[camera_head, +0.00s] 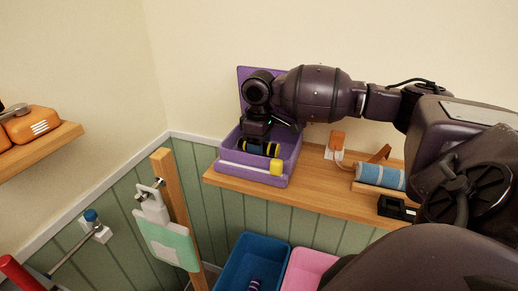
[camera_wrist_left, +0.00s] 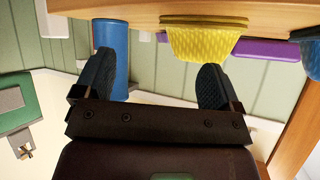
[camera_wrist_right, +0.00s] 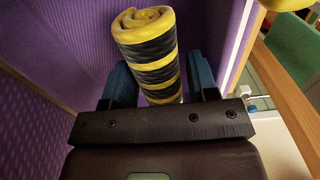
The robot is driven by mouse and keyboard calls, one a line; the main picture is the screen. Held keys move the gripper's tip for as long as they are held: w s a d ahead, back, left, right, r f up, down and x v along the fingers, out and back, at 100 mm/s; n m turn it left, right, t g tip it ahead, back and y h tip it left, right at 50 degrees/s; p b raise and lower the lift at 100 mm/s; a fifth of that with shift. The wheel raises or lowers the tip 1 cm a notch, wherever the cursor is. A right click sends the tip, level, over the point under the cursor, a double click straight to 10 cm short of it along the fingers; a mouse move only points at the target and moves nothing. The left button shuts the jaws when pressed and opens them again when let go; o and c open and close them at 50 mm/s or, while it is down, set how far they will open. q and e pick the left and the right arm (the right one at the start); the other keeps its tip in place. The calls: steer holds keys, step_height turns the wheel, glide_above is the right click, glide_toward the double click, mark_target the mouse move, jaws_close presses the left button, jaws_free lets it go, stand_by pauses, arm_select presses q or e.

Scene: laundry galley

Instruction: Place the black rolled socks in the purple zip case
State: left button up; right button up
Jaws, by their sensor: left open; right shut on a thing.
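The black rolled socks, banded in yellow, show in the right wrist view (camera_wrist_right: 150,50) and in the head view (camera_head: 272,149). My right gripper (camera_head: 257,140) is shut on them, reaching down into the open purple zip case (camera_head: 285,180). The case stands on a wooden shelf with its lid upright at the back, a pale strip and a yellow tab along its front. The socks are inside its walls; whether they touch its floor is hidden. My left gripper (camera_wrist_left: 158,88) is open and empty in the left wrist view, and out of the head view.
On the shelf (camera_head: 325,195), right of the case, are an orange plug (camera_head: 337,140), a blue roll (camera_head: 380,176) and a small black holder (camera_head: 396,208). Blue (camera_head: 240,262) and pink (camera_head: 305,270) bins sit below. A wooden post (camera_head: 178,205) with a green-white thing stands left.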

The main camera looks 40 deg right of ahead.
steer(key=shift+f, duration=0.65)
steer(key=shift+f, duration=0.15)
steer(key=o, duration=0.6)
steer(key=shift+o, duration=0.2)
arm_select(q)
steer(key=shift+w+f+b, duration=0.15)
steer(key=shift+f+b, duration=0.05)
steer(key=shift+b, duration=0.25)
arm_select(e)
step_height(320, 180, up, 11)
steer(key=shift+f, duration=0.15)
arm_select(q)
steer(key=shift+r, duration=0.1)
arm_select(e)
steer(key=shift+r, duration=0.85)
arm_select(q)
steer(key=shift+f, duration=0.2)
